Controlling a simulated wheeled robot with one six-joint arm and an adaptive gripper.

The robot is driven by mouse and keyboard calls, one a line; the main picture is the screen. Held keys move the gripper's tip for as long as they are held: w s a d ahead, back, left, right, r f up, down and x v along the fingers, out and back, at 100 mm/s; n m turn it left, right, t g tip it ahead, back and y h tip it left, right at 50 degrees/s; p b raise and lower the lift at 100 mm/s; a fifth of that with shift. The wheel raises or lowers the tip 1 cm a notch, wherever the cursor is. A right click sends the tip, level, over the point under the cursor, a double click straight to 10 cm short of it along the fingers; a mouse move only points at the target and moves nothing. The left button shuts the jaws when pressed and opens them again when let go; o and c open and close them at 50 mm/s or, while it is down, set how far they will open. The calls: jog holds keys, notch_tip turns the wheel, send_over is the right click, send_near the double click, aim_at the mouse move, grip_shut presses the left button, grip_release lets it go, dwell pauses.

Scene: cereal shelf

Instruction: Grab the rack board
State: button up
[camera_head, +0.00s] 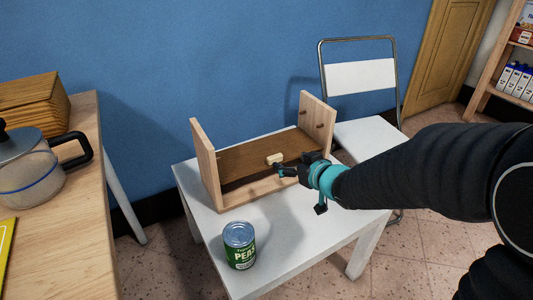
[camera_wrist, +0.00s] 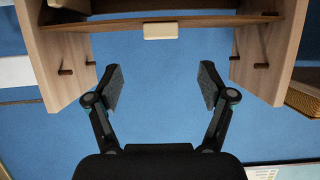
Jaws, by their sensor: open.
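The rack (camera_head: 204,165) is a light wood frame with two side panels, standing on a white table. The brown rack board (camera_head: 240,158) lies between the panels. A small cream block (camera_head: 275,159) sits at the board's front edge, and it also shows at the top of the wrist view (camera_wrist: 161,31). My gripper (camera_head: 282,172) is just in front of the block at the rack's front right. In the wrist view its two fingers (camera_wrist: 160,85) are spread wide, with only blue wall between them. The block lies beyond the fingertips, between their lines. I see no contact with the board.
A green pea can (camera_head: 239,246) stands on the white table (camera_head: 285,249) at the front left of the rack. Dark pegs (camera_wrist: 65,70) stick out from the side panels. A folding chair (camera_head: 361,77) stands behind right. A wooden counter (camera_head: 78,228) holds a pot (camera_head: 35,172).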

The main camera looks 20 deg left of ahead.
aim_at(276, 157)
jog(key=x, duration=0.4)
jog(key=shift+f, duration=0.1)
jog(key=shift+f+b+x, duration=0.1)
jog(key=shift+b+x, duration=0.1)
jog(key=shift+x, duration=1.15)
jog(key=shift+f+b+x, duration=0.15)
jog(key=shift+x, duration=1.25)
jog(key=shift+s, duration=0.1)
jog(key=shift+r, duration=0.1)
jog(key=c, duration=1.5)
